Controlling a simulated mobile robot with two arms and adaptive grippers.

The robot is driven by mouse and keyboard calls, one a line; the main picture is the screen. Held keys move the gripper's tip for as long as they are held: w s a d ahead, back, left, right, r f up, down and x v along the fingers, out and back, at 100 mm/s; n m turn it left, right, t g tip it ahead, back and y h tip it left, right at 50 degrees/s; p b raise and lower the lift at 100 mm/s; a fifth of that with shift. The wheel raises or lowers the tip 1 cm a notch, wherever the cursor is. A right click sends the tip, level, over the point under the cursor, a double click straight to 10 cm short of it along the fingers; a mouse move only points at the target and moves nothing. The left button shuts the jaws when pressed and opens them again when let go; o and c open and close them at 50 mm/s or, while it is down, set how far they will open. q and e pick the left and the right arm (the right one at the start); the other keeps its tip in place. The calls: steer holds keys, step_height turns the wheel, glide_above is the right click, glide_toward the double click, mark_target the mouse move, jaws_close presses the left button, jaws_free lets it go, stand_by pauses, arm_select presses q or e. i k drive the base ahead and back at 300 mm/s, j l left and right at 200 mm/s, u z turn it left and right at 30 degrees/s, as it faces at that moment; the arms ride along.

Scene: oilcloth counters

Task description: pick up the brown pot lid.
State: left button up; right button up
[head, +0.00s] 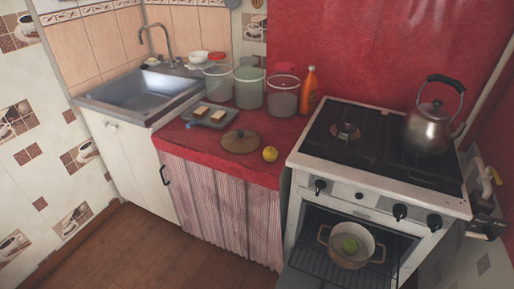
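The brown pot lid (240,142) lies flat on the red oilcloth counter (210,148), close to its front edge, with its knob facing up. A yellow round fruit (270,154) sits just to its right, apart from it. A dark board (211,117) with bread slices lies behind and to the left of the lid. Neither of my grippers shows in the head view.
Several clear jars (249,88) and an orange bottle (308,90) stand at the counter's back. A stove (385,180) with a kettle (430,128) is at right; its oven is open, with a pot (325,240) inside. A sink (140,92) is at left. Floor is clear at lower left.

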mark_target(239, 140)
steer(key=z, duration=1.1)
steer(key=i+j, duration=0.15)
steer(key=j, duration=0.25)
steer(key=i+j+u, duration=0.1)
steer(key=j, duration=0.3)
steer(key=i+j, duration=0.25)
steer(key=j, duration=0.15)
steer(key=i+j, duration=0.15)
steer(key=j, duration=0.25)
steer(key=u, duration=0.05)
